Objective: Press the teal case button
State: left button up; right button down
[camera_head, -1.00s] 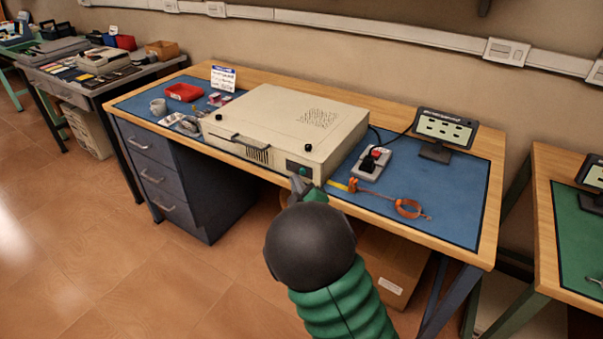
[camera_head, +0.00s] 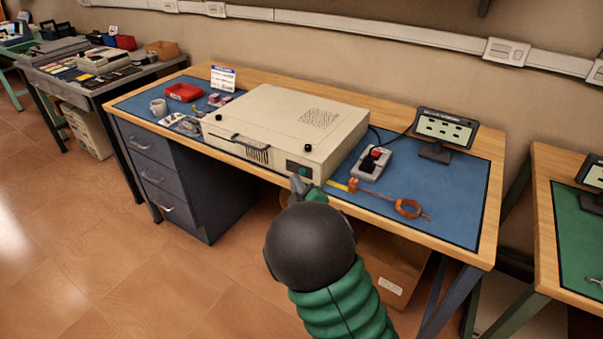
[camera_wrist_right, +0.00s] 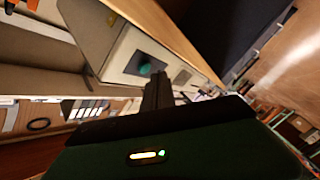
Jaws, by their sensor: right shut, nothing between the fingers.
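The beige case (camera_head: 285,130) lies flat on the blue mat of the workbench. The teal button sits on a dark panel (camera_head: 299,169) at the right end of its front face. In the right wrist view the round teal button (camera_wrist_right: 145,69) shows on its dark panel, just beyond the fingertips. My right gripper (camera_head: 297,184) is shut and empty, its tips just in front of and below the panel in the head view. In the right wrist view the shut fingers (camera_wrist_right: 158,90) point toward the panel. I cannot tell whether they touch it. My left gripper is not in view.
A red tray (camera_head: 184,92) and a mug (camera_head: 158,107) are at left.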

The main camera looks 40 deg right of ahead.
jog(key=shift+d, duration=0.1)
dwell(0.5)
jog(key=shift+w+d, duration=0.15)
jog(key=shift+d, duration=0.15)
jog(key=shift+w+d+r, duration=0.1)
jog(key=shift+w+d, duration=0.05)
jog(key=shift+d, duration=0.25)
dwell(0.6)
jog(key=shift+s+a, duration=0.35)
jog(key=shift+a, duration=0.45)
jog(key=shift+a, duration=0.1)
jog(key=a, duration=0.1)
jog(key=s+a, duration=0.1)
jog(key=a, duration=0.1)
jog(key=s+a+p, duration=0.1)
jog(key=shift+a, duration=0.25)
dwell(0.6)
